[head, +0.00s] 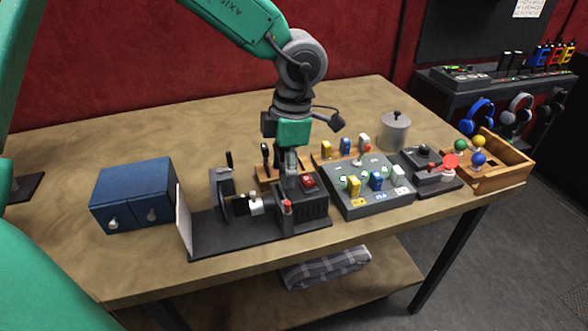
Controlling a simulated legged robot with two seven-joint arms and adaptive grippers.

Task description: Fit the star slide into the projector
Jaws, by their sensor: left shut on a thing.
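The projector (313,212) is a dark box with a red button on top, a lens at its left and a long dark base. A white screen (184,222) stands at the base's left end. My left gripper (291,178) points down at the projector's back-left top. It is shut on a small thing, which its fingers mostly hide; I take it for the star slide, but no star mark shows. I cannot tell whether it touches the projector or the wooden rack (263,174) behind. A dark upright handle (265,152) stands in that rack. My right gripper is not in view.
A blue two-drawer box (132,195) sits at left. Right of the projector are a grey panel with coloured switches (366,203), a joystick box (430,172), a grey lidded pot (395,132) and a wooden tray with coloured knobs (500,175). The table's front left is clear.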

